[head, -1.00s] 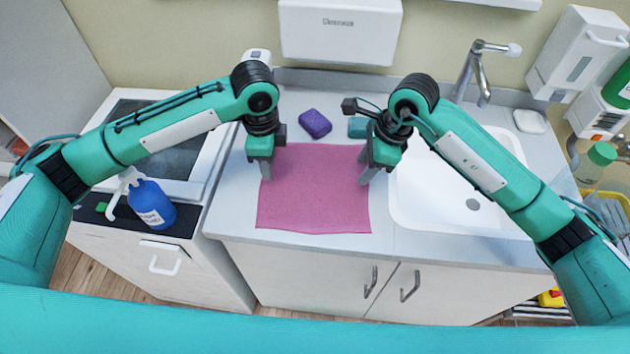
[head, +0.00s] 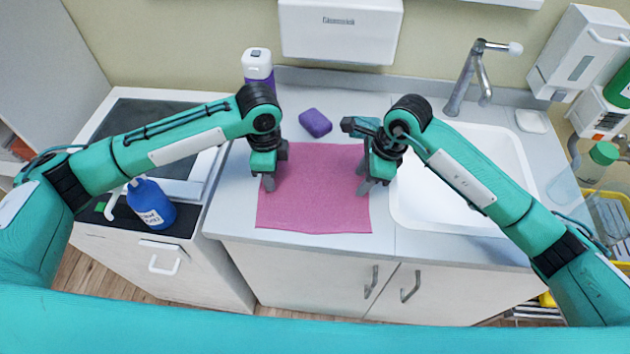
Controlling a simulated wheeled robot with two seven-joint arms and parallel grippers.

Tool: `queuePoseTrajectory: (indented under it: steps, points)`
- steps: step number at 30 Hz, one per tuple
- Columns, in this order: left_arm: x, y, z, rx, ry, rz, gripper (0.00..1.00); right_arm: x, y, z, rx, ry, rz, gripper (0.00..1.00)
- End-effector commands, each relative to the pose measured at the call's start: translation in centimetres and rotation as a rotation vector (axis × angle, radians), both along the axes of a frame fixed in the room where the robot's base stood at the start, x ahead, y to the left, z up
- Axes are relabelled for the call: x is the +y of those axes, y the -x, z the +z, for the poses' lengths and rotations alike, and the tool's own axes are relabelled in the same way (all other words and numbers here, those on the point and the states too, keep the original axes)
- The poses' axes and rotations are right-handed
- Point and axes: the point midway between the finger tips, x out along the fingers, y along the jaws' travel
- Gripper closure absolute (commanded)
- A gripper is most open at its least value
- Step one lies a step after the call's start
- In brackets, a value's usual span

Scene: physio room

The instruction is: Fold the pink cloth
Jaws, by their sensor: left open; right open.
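The pink cloth (head: 313,200) lies flat and spread out on the white counter, left of the sink. My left gripper (head: 268,184) is open and points down over the cloth's left side. My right gripper (head: 367,188) is open and points down at the cloth's right edge, beside the sink. Neither gripper holds the cloth. The cloth's upper left and upper right parts are partly hidden behind the grippers. I cannot tell whether the fingertips touch the cloth.
A purple sponge (head: 315,123) lies behind the cloth. A purple bottle with a white cap (head: 258,68) stands at the back. The sink (head: 470,206) and tap (head: 475,75) are on the right. A blue pump bottle (head: 152,204) stands at left on the lower unit.

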Motion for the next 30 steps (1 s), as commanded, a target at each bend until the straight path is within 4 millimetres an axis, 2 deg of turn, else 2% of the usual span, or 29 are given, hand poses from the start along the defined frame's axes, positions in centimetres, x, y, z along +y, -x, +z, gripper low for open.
queuePoseTrajectory:
  steps: [8,18,21,30]
  points:
    - [0.00,0.03,-0.23,0.001,0.000,0.000,0.59,0.00,0.07,-0.19,0.003,0.001,0.001,0.59]
    - [0.01,0.05,-0.27,0.002,-0.001,0.000,0.93,-0.01,0.08,-0.22,0.003,0.002,0.000,0.93]
    - [0.01,0.05,-0.28,0.002,-0.001,0.000,1.00,-0.02,0.08,-0.23,0.003,0.002,0.000,1.00]
    - [0.02,0.05,-0.29,0.002,-0.001,0.000,1.00,-0.04,0.08,-0.25,0.003,0.002,0.000,1.00]
